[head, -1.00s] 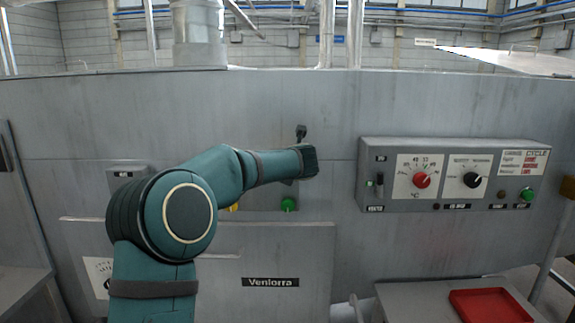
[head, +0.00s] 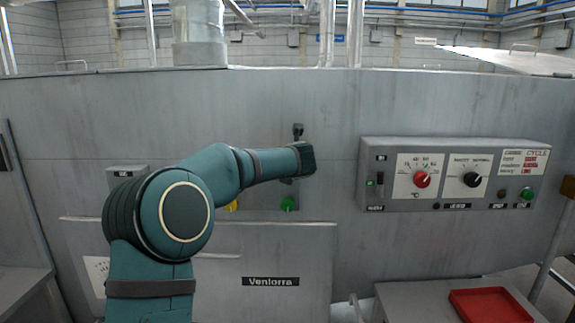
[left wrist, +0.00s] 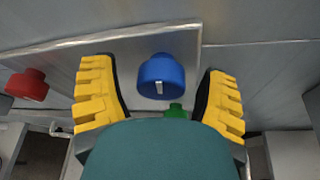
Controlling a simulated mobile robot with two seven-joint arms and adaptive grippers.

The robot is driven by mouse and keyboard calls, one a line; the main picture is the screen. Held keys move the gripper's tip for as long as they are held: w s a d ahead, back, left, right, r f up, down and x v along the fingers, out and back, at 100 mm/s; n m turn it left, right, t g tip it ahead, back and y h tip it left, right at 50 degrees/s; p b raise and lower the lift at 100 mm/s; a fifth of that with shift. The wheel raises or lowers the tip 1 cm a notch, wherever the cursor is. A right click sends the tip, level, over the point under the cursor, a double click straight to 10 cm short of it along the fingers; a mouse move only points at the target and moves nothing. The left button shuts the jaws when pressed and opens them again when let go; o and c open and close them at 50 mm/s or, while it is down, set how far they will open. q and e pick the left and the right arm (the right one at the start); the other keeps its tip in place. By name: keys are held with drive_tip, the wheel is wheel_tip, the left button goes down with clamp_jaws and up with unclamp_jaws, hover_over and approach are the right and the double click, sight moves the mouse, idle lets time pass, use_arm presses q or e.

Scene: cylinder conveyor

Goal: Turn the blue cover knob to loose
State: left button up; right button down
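The blue cover knob (left wrist: 160,76) shows in the left wrist view on a grey panel, with a pale mark on its face. My left gripper (left wrist: 159,68) is open, with one yellow finger on each side of the knob. Gaps show between the knob and both fingers, and the fingers do not grip it. In the head view my left arm hides the blue knob and the gripper. My right gripper is in neither view.
A red knob (left wrist: 27,84) is left of the blue one, and a green knob (left wrist: 176,111) lies just below it. The control box (head: 450,172) with red and black dials is at the right. A red tray (head: 491,305) lies below it.

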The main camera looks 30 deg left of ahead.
use_arm(q)
drive_tip(key=v, duration=1.2)
idle(0.3)
